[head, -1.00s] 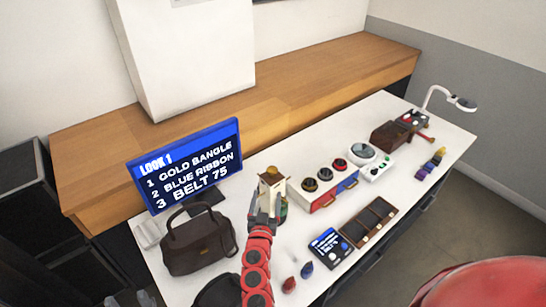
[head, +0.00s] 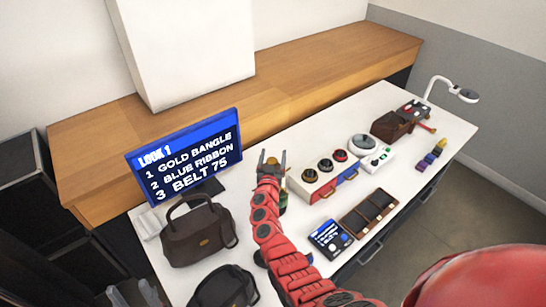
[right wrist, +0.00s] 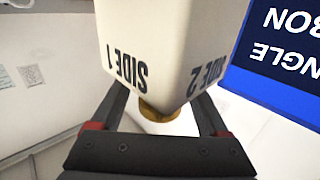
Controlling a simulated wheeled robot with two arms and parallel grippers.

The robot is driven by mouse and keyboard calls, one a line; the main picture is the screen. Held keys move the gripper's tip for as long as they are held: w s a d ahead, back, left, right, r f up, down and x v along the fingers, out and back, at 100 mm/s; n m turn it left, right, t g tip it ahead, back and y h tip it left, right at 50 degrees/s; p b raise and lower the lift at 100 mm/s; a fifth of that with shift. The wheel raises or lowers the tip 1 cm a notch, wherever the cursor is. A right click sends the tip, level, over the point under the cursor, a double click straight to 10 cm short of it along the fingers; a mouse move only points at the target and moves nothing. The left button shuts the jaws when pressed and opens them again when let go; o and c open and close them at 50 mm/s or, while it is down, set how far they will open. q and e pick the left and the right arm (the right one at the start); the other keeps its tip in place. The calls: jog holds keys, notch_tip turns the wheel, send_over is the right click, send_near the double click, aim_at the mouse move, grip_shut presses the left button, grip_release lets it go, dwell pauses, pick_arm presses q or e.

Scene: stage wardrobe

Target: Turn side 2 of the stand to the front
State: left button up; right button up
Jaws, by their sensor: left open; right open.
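In the head view my right gripper and arm hide most of the stand. My left gripper (head: 132,294) is open and empty at the bottom left, partly out of frame.
A screen (head: 185,155) stands behind a brown handbag (head: 198,236); a black bag (head: 224,288) is nearer. Right of the stand are a case with round items (head: 330,180), a compartment tray (head: 368,214) and a small dark panel (head: 331,239).

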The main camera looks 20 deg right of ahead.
grip_shut()
dwell(0.4)
dwell(1.0)
